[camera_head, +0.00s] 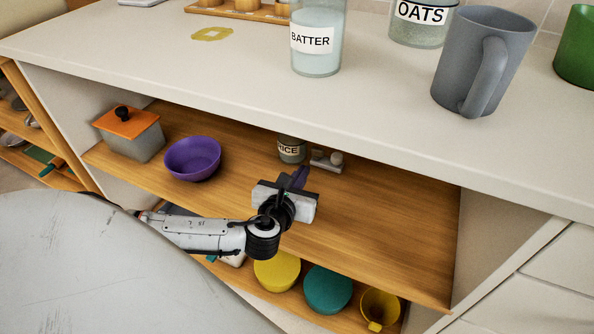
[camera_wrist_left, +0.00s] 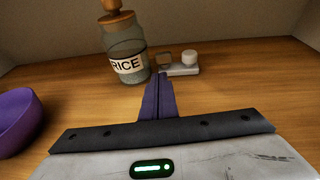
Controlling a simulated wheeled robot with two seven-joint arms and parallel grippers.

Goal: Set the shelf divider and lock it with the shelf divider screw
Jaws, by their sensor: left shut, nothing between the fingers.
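My left gripper (camera_head: 299,176) reaches over the middle wooden shelf, its two purple fingers closed together and empty. The left wrist view shows the same shut fingers (camera_wrist_left: 160,82) pointing toward the back of the shelf. Just beyond the fingertips lies a small light-grey fitting (camera_head: 327,160) with a round white knob; it also shows in the wrist view (camera_wrist_left: 180,69). The fitting looks like the divider hardware, but I cannot tell which part is divider and which is screw. The fingers appear apart from it. My right gripper is not in view.
A rice jar (camera_wrist_left: 126,56) stands left of the fitting. A purple bowl (camera_head: 193,158) and an orange-lidded pot (camera_head: 130,133) sit farther left. The countertop (camera_head: 250,95) overhangs the shelf, holding a batter jar (camera_head: 317,40) and grey mug (camera_head: 483,60). The shelf's right side is clear.

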